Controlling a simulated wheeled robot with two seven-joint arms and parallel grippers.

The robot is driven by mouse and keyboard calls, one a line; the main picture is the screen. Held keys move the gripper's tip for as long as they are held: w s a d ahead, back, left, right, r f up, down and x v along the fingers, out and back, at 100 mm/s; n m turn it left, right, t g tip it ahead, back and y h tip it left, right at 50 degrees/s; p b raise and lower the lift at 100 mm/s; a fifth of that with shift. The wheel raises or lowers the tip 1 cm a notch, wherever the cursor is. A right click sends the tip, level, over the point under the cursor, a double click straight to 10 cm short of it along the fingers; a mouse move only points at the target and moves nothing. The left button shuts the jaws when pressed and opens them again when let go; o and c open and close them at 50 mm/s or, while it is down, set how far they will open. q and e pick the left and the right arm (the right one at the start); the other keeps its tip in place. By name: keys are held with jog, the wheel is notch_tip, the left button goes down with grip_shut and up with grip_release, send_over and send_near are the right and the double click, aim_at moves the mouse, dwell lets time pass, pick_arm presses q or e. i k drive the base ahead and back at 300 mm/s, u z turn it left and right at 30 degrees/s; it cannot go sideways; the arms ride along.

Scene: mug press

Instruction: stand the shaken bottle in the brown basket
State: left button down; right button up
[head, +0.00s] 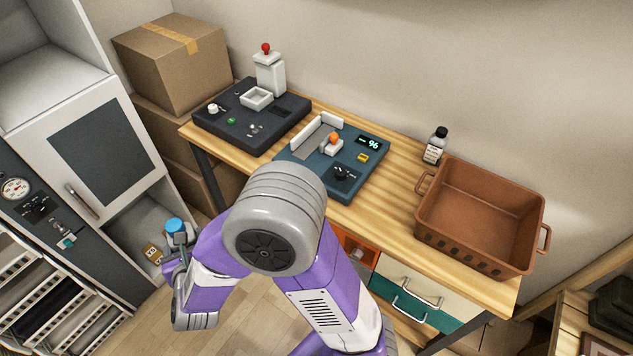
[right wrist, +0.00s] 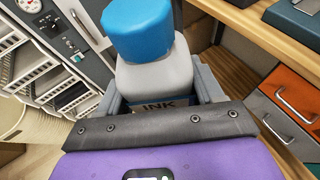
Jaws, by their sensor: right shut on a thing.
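A white ink bottle with a blue cap (head: 174,226) is in my right gripper (head: 177,241), at the left of the head view and off the table. In the right wrist view the bottle (right wrist: 153,78) stands between the two shut fingers, its "INK" label partly hidden by the gripper. The brown basket (head: 436,228) stands at the right end of the wooden table and looks empty. My right gripper is far left of the basket and lower than the tabletop. My left gripper is not in view.
A small white bottle with a black cap (head: 435,146) stands behind the basket's left corner. A teal device reading 96 (head: 348,167) and a dark press-like device (head: 251,113) stand on the table. Cardboard boxes (head: 175,65) and an open cabinet (head: 85,140) are at left.

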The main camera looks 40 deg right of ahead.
aim_at(468, 232)
jog(key=k, duration=0.5)
jog(key=z, duration=2.15)
jog(key=i, duration=0.5)
jog(key=u, duration=0.05)
